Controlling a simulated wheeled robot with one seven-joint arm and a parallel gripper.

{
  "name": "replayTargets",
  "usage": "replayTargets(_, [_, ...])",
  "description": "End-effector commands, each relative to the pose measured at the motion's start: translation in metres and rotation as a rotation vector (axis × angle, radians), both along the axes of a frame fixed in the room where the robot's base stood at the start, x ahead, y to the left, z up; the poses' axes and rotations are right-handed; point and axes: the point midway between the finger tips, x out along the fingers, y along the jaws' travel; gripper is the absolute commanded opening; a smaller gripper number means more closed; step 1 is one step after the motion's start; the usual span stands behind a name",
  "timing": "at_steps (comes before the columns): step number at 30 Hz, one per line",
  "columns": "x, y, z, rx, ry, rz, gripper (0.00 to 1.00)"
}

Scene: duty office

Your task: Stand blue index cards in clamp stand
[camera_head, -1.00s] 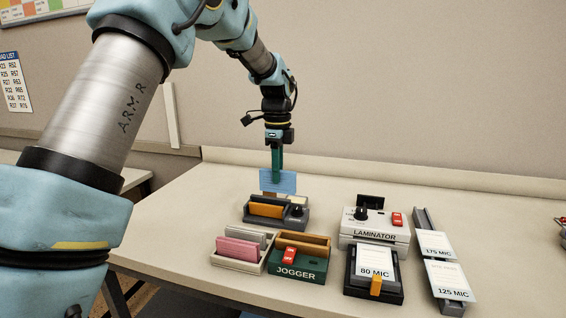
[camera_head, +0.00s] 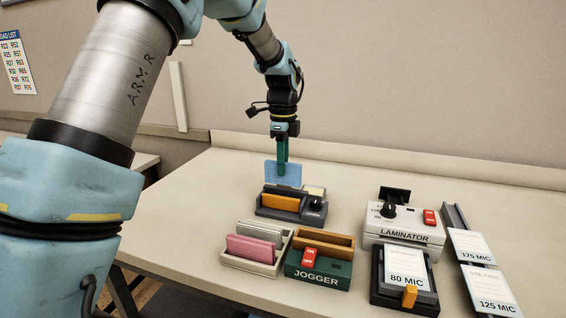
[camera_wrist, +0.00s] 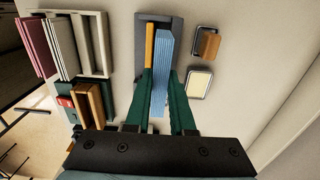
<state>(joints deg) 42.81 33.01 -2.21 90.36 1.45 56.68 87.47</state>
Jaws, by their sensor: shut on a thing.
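My gripper (camera_head: 283,168) is shut on the blue index cards (camera_head: 284,180), holding them upright. In the wrist view the green fingers (camera_wrist: 162,100) pinch the blue cards (camera_wrist: 161,65) as a thin stack seen edge-on. The clamp stand (camera_head: 268,211) is dark grey with an orange plate (camera_head: 285,203) and a black knob (camera_head: 316,202). In the head view the cards are at the stand's back edge, their lower edge partly hidden by it. In the wrist view they lie beside the orange plate (camera_wrist: 150,45), over the grey stand (camera_wrist: 176,24). I cannot tell whether they touch its base.
A rack (camera_head: 285,248) with pink and grey cards and a green jogger (camera_head: 330,273) stand in front. The laminator (camera_head: 400,226) and card trays are on the right. A cream pad (camera_wrist: 199,84) and wooden-handled stamp (camera_wrist: 209,44) lie close behind the stand. The back right tabletop is clear.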

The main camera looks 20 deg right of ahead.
Motion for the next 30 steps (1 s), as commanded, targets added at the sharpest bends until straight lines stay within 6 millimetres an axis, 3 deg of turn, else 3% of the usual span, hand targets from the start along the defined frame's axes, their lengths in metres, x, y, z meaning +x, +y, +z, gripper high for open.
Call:
replayTargets(18, [0.0,0.0,-0.051,0.0,0.0,-0.001,0.0])
replayTargets(30, [-0.001,0.0,-0.07,0.002,0.002,-0.001,0.0])
